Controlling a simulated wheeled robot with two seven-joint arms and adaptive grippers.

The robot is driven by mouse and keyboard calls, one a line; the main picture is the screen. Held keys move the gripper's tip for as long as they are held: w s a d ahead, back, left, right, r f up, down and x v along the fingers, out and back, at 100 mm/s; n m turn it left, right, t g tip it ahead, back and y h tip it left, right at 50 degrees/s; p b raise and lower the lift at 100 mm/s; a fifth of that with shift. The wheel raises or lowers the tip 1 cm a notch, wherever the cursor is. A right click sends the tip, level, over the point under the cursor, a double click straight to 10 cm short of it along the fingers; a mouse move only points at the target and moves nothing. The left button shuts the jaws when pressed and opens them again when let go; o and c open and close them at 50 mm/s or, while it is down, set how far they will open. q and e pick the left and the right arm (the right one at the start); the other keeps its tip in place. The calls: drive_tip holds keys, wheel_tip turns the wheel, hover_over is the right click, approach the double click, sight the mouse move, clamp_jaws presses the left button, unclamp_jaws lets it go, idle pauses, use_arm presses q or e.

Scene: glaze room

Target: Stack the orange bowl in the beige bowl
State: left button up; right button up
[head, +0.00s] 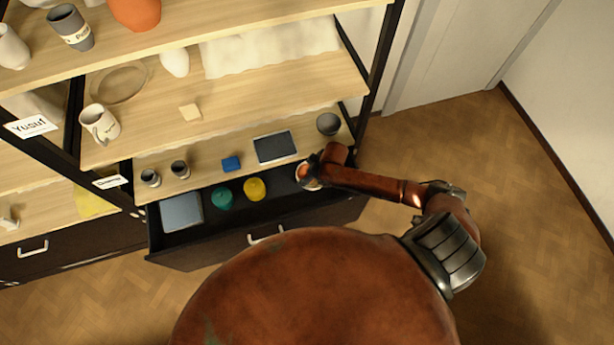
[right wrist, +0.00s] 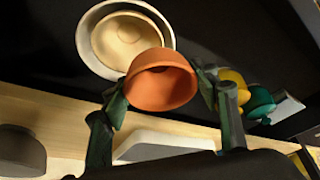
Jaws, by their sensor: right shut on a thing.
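The orange bowl (right wrist: 162,88) is between the two fingers of my right gripper (right wrist: 163,95), which is shut on it. The beige bowl (right wrist: 118,38) sits inside a larger pale bowl (right wrist: 88,58) on the dark drawer floor. In the right wrist view the orange bowl overlaps the lower edge of the beige bowl; whether they touch I cannot tell. In the head view my right gripper (head: 316,166) is over the right end of the open drawer (head: 285,197) and mostly hides the bowls. My left gripper is not in view.
The drawer also holds a yellow item (head: 254,189), a green item (head: 221,198) and a grey-blue box (head: 181,212). On the shelf just above stand a dark tray (head: 275,147), a blue block (head: 231,164) and a dark grey bowl (head: 328,123). Open floor lies to the right.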

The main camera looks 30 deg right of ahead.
drive_tip(key=shift+f, duration=1.05)
drive_tip(key=shift+s+f, duration=0.1)
drive_tip(key=shift+f, duration=0.45)
drive_tip(key=o, duration=1.3)
drive_tip(key=shift+o, duration=0.2)
drive_tip(key=p+v, duration=0.3)
drive_tip(key=v, duration=1)
drive_tip(key=shift+w+a, duration=0.15)
drive_tip(key=shift+w, duration=0.1)
drive_tip(key=shift+r, duration=0.1)
